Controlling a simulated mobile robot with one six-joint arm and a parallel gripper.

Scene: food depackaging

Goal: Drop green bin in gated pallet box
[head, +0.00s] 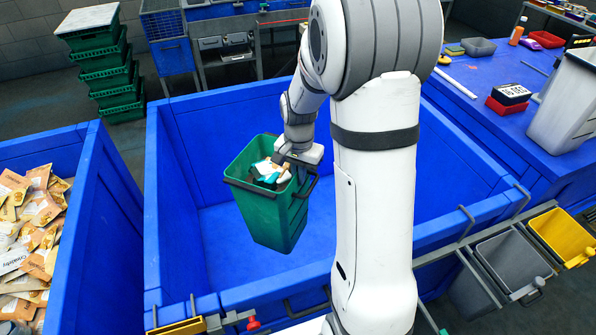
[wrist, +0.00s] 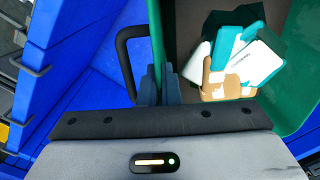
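The green bin (head: 268,212) hangs inside the opening of the large blue gated pallet box (head: 185,150), above its bare floor. Its rim tilts a little toward the camera. It holds several white, teal and brown packages, which also show in the wrist view (wrist: 235,60). My gripper (head: 298,160) is at the bin's right rear rim. In the wrist view my gripper's dark fingers (wrist: 160,82) close on the rim of the green bin (wrist: 183,40), beside its black handle. The lower part of the box's near wall is hidden.
A second blue box (head: 95,190) full of snack pouches (head: 30,235) stands at the left. Stacked green crates (head: 108,75) stand behind. A blue table (head: 480,95) with small items is at the right. Grey (head: 510,260) and yellow (head: 562,235) bins hang at the front right.

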